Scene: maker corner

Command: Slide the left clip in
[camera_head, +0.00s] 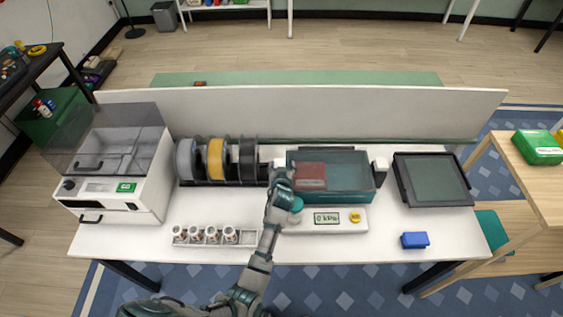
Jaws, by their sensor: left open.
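A teal see-through chamber (349,185) with a reddish-brown block (311,176) inside sits at the middle of the white table. In front is its white panel with a "0 kPa" display (327,218) and a yellow button (355,216). A small white clip (280,163) stands at the chamber's left side, partly hidden by my gripper. A similar white clip (380,166) stands at its right side, apart from the wall. My left gripper (281,175) is open at the left clip; whether it touches the clip cannot be told. My right gripper is not in view.
Filament spools (217,158) on a rack stand left of the chamber, beside a white machine (112,180) with its lid raised. A row of small jars (213,236) lies in front. A dark-framed tray (434,180) and a blue block (414,240) are at the right.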

